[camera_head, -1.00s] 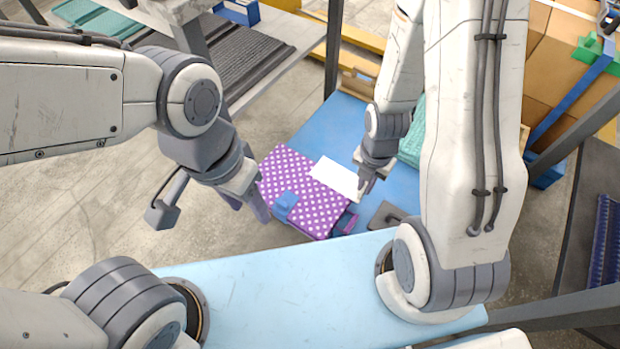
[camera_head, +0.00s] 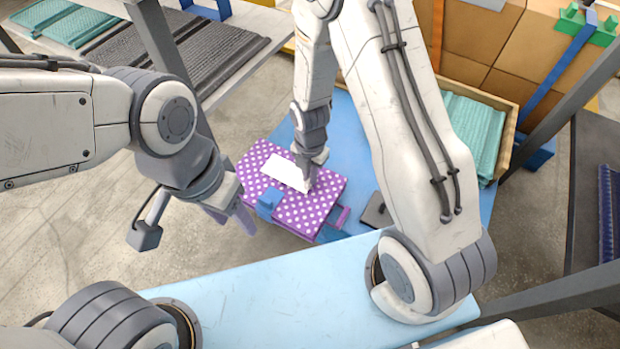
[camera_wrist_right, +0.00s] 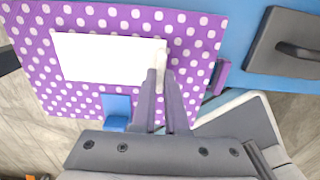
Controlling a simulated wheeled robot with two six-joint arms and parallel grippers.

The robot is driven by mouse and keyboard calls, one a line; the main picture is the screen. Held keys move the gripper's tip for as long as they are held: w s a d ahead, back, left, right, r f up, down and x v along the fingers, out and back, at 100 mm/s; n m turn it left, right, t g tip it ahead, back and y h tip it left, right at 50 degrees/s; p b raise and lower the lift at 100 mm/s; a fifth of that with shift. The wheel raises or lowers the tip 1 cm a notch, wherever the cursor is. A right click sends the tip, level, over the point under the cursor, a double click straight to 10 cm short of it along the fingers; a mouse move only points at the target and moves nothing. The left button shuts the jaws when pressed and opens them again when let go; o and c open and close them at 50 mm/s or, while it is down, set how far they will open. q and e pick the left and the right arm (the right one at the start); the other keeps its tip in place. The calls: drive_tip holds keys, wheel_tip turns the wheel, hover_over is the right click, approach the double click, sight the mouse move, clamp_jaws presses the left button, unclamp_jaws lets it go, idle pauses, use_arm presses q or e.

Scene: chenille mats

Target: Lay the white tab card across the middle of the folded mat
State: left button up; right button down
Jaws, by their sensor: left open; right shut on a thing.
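The folded mat (camera_head: 300,215), purple with white dots, lies on a blue table. The white tab card (camera_head: 284,171) is flat over the mat's middle and far part in the head view. My right gripper (camera_head: 307,182) is shut on the card's right end. In the right wrist view the card (camera_wrist_right: 105,58) lies over the mat (camera_wrist_right: 40,85), with the right gripper's fingertips (camera_wrist_right: 160,72) at its tab end. I cannot tell whether the card touches the mat. My left gripper (camera_head: 235,218) is open and empty, just left of the mat.
A blue block (camera_head: 268,202) sits at the mat's near edge. A dark grey plate with a handle (camera_head: 376,210) lies to the right of the mat. A crate of teal mats (camera_head: 468,135) stands further right. Grey ribbed mats (camera_head: 170,50) lie on a table at the back left.

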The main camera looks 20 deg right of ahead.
drive_tip(key=shift+f, duration=0.1)
drive_tip(key=shift+f, duration=0.15)
drive_tip(key=c, duration=0.9)
unclamp_jaws()
drive_tip(key=shift+c, duration=0.2)
drive_tip(key=s+a+r+m+p, duration=0.2)
drive_tip(key=r+m+p, duration=0.1)
drive_tip(key=r, duration=0.7)
drive_tip(key=s+a+r+m+p, duration=0.2)
drive_tip(key=a+r+m+p, duration=0.1)
drive_tip(key=r, duration=0.7)
drive_tip(key=s+a+r+m, duration=0.1)
drive_tip(key=s+r+m, duration=0.4)
drive_tip(key=s+m, duration=0.2)
drive_tip(key=s+a+r+m+y, duration=0.1)
drive_tip(key=s+r+m, duration=0.4)
drive_tip(key=s+m, duration=0.1)
drive_tip(key=shift+s+a+m, duration=0.25)
drive_tip(key=shift+s+m, duration=0.15)
drive_tip(key=shift+s, duration=0.5)
